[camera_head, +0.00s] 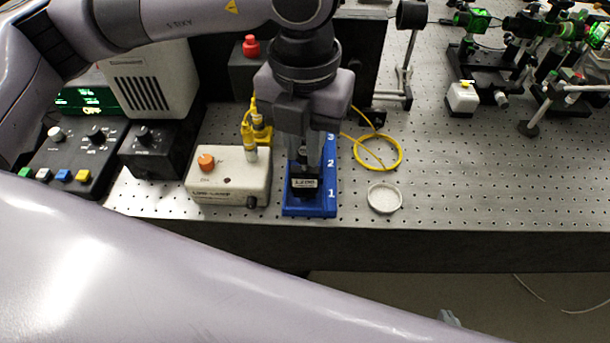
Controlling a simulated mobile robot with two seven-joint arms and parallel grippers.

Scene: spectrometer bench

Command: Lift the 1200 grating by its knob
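The 1200 grating (305,184) is a small black block with a white "1200" label. It sits at the blue rack (331,208), near the slot marked 1 at the front. My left gripper (303,152) points down directly above the grating, at its knob. The gripper body hides the back of the rack and most of the knob. I cannot tell whether the fingers are open or shut on the knob. A small grey part (448,318), perhaps of my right gripper, peeks out below my foreground arm link; its state cannot be made out.
A cream lamp box (228,190) with an orange knob stands close left of the rack. A round white dish (384,198) and a yellow cable loop (378,160) lie to the right. Green-lit optics (480,50) stand at the back right. The bench's right front is clear.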

